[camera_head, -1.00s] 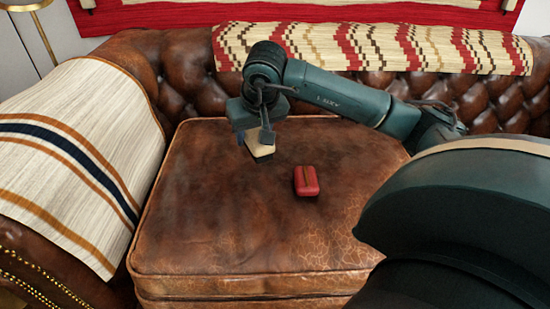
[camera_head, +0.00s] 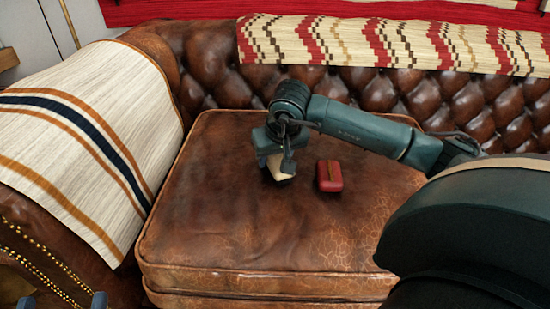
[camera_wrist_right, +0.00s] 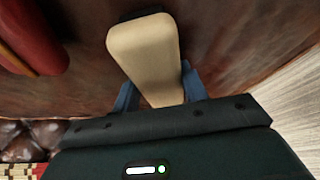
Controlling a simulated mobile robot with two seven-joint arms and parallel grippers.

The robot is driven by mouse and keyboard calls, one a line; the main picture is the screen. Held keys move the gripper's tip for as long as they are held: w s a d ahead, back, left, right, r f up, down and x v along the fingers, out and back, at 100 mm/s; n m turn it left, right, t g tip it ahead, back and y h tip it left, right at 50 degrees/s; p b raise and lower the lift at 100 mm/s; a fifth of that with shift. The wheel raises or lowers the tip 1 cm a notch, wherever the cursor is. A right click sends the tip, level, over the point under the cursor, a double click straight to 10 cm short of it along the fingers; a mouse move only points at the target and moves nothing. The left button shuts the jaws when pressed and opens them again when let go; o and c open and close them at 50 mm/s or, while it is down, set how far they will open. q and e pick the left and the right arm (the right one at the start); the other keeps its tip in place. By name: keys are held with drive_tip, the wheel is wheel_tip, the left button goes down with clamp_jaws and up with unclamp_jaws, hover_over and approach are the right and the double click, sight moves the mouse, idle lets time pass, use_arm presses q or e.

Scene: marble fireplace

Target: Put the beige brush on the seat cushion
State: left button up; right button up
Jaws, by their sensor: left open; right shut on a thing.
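The beige brush (camera_head: 283,173) is between the fingers of my right gripper (camera_head: 276,166), over the middle of the brown leather seat cushion (camera_head: 230,245). The right wrist view shows the brush (camera_wrist_right: 145,55) with its pale back between the blue fingertips (camera_wrist_right: 160,90) and a dark edge at its far end. The brush is very low over the leather; I cannot tell whether it touches. My left gripper (camera_head: 62,301) shows only its two fingertips, spread apart at the bottom left edge of the head view, with nothing between them.
A red object (camera_head: 330,177) with a dark stripe lies on the cushion just right of the brush. A striped cloth (camera_head: 70,140) covers the left armrest, and a patterned cloth (camera_head: 400,42) hangs over the tufted backrest. The cushion's front left is clear.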

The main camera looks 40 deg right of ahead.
drive_tip(key=o, duration=1)
drive_tip(key=shift+f, duration=0.1)
drive_tip(key=shift+c, duration=0.2)
